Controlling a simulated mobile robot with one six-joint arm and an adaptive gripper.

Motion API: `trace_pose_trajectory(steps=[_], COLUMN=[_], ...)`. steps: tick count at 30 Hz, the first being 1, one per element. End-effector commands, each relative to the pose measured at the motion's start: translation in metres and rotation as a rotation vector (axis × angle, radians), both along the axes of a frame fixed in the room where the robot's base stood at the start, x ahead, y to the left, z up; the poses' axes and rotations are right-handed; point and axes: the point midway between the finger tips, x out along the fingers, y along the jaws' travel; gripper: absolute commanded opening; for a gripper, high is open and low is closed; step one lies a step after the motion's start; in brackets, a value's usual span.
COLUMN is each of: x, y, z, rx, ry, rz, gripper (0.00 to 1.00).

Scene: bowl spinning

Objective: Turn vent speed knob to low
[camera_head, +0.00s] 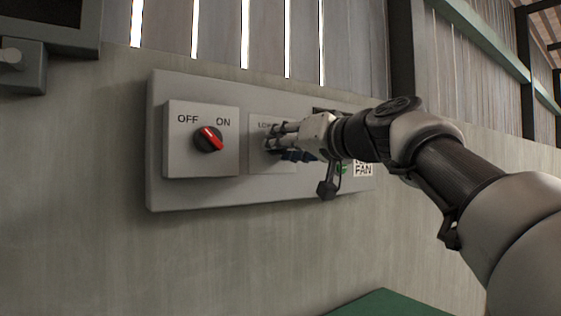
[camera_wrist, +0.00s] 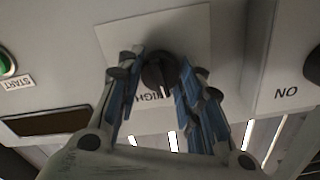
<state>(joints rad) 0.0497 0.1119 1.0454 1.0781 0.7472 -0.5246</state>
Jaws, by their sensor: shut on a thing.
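The vent speed knob (camera_wrist: 159,72) is black with a short white pointer line. In the wrist view it sits between the two blue-padded fingers of my gripper (camera_wrist: 162,84), which is shut on it. The pointer faces down in that upside-down picture, just beside the letters of HIGH. The LOW side is covered by a finger there. In the head view my gripper (camera_head: 276,142) is at the knob's plate (camera_head: 257,163), with part of the word LOW showing above the fingers. The knob itself is hidden there.
A grey panel (camera_head: 215,196) on the wall carries the controls. A box with a red-and-black OFF/ON switch (camera_head: 208,139) stands out left of my gripper. A green START button (camera_wrist: 5,63) shows in the wrist view. A green surface (camera_head: 388,304) lies below.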

Motion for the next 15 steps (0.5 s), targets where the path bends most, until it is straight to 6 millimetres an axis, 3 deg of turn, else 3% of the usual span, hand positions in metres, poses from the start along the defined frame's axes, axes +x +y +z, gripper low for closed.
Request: trace_pose_trajectory(steps=[15], x=[0.0003], y=[-0.0001], z=[-0.0005], rx=[-0.295], ry=[-0.199], rz=[-0.001], gripper=[0.1])
